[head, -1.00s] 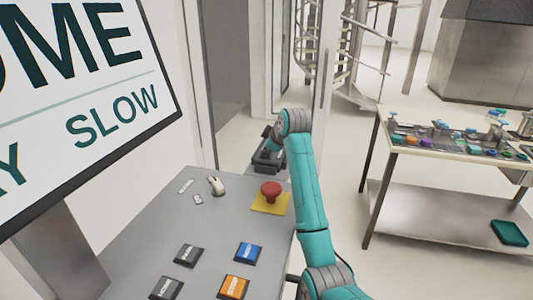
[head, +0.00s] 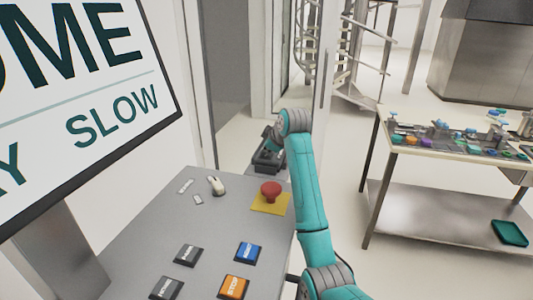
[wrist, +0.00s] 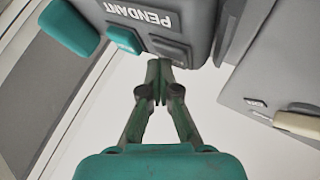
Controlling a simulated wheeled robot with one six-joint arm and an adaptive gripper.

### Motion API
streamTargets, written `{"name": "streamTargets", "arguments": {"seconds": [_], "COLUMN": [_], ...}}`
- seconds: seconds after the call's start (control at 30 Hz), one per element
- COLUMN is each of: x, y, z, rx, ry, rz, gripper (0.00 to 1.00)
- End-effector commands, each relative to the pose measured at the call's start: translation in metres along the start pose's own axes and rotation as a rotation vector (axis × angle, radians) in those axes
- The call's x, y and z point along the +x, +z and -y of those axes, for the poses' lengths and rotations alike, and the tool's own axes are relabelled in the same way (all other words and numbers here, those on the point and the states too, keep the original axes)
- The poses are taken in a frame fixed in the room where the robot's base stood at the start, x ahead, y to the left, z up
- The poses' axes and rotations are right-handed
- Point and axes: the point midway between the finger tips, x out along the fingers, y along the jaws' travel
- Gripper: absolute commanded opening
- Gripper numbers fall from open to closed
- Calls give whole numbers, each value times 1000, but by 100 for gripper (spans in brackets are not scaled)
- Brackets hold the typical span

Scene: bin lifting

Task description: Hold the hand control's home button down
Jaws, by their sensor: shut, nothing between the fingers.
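The hand control (wrist: 195,22), a grey housing marked PENDANT, shows upside down at the top of the wrist view. It has a teal button (wrist: 125,40) and a grey button (wrist: 168,48) side by side; I cannot read which is home. My gripper (wrist: 158,72) is shut and empty, its fingertips at the housing's lower edge just below the grey button. I cannot tell whether they touch it. In the head view a dark grey device (head: 268,160) sits beyond the desk, under the end of my arm, which hides much of the gripper.
A large screen (head: 80,90) stands left. A workbench (head: 440,155) with small parts stands right.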

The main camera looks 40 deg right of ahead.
Motion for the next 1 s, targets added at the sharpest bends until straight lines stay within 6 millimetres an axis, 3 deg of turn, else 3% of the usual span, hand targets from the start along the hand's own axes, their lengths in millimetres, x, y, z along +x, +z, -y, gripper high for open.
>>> {"name": "streamTargets", "arguments": {"seconds": [1.0], "x": [-6], "y": [-4], "z": [-4], "rx": [0], "ry": [-1], "rz": [1], "gripper": [0]}}
